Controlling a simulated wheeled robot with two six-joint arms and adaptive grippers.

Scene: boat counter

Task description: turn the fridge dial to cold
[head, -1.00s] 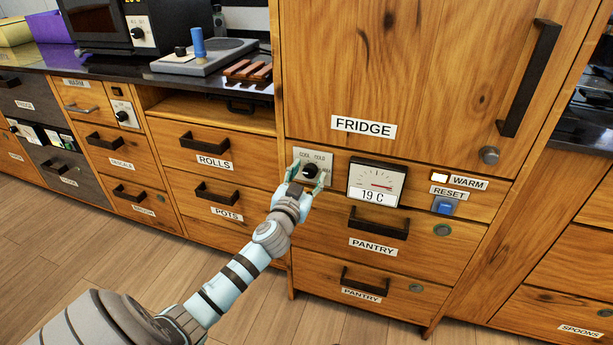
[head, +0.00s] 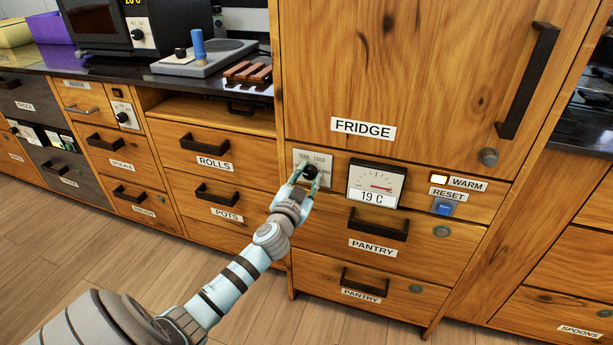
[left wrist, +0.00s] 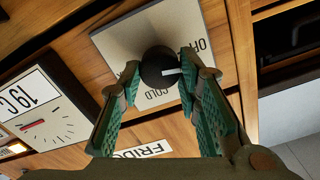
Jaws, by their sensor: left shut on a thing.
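The fridge dial is a black round knob (head: 310,172) on a pale plate (head: 301,156) under the FRIDGE door. My left gripper (head: 305,181) has its fingers on either side of the knob and is shut on it. In the left wrist view the knob (left wrist: 158,66) sits between the green finger pads of the left gripper (left wrist: 163,78). Its white mark points to the right of that picture, toward one finger, while the COLD label is below the knob. Fingers hide part of the plate's lettering. My right gripper is not in view.
A gauge (head: 376,183) right of the dial reads 19 C. Further right are a lamp (head: 439,179) beside a WARM label and a blue RESET button (head: 443,207). PANTRY drawer handles (head: 379,224) stick out below. The floor in front is clear.

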